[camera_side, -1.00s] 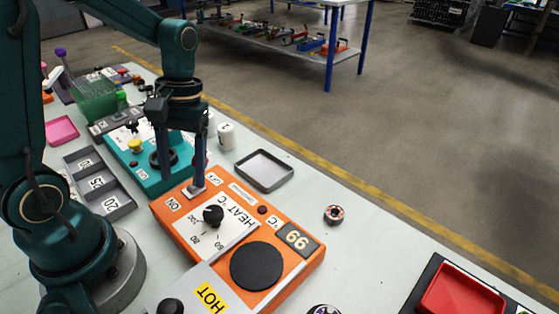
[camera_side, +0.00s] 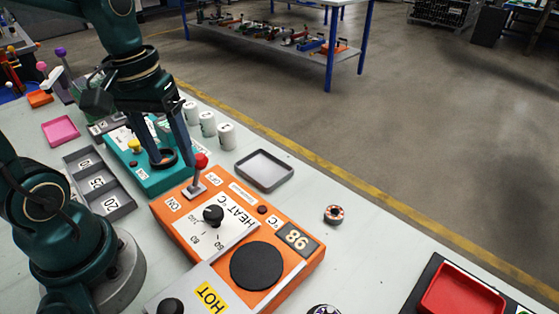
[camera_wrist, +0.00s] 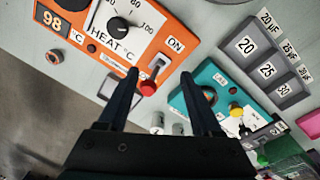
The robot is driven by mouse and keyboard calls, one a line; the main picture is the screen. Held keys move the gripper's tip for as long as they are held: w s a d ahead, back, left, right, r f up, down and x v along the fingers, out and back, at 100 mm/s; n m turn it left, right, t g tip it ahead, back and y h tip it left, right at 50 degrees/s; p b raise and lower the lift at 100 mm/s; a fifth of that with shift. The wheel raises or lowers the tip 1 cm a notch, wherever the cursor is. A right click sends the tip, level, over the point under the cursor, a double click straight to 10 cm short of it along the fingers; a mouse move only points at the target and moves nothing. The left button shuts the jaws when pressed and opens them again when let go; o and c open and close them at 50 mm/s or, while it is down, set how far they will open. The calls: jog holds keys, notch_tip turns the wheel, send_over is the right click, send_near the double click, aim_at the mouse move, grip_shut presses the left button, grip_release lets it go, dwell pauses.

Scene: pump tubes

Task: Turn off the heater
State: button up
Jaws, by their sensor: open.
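The orange heater (camera_side: 285,262) sits on the table in the side view, with a black dial and a display reading 98. Its lever switch has a red ball tip (camera_side: 201,160) and stands between the ON label (camera_side: 173,204) and the OFF label (camera_side: 213,180). In the side view the lever leans slightly right, towards the OFF side. The red tip also shows in the wrist view (camera_wrist: 148,87), between my finger lines. My gripper (camera_side: 173,163) is open and empty, just left of and apart from the lever. A finger covers part of the heater in the wrist view (camera_wrist: 160,76).
A teal device (camera_side: 150,180) with a yellow button is close behind the heater, under my gripper. White cylinders (camera_side: 226,137) and a grey tray (camera_side: 264,170) stand to the right. A grey sectioned tray (camera_side: 100,183) is at left. A small ring-shaped part (camera_side: 333,214) lies right of the heater.

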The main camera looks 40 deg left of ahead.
jog(key=s+d+r+m+t, duration=0.2)
jog(key=d+r+m+t, duration=0.1)
jog(key=d+m+t, duration=0.25)
jog(key=w+d+r+n+g, duration=0.1)
jog(key=w+d+r+g, duration=0.2)
jog(key=w+d+r, duration=0.4)
jog(key=d+f+m+g, duration=0.1)
jog(key=d+f, duration=0.4)
jog(key=d, duration=0.3)
jog(key=d+f+m+g, duration=0.2)
jog(key=d+f, duration=0.2)
jog(key=d, duration=0.4)
jog(key=shift+s+d+f, duration=0.15)
jog(key=shift+s+f, duration=0.05)
jog(key=shift+f, duration=0.15)
dwell(0.4)
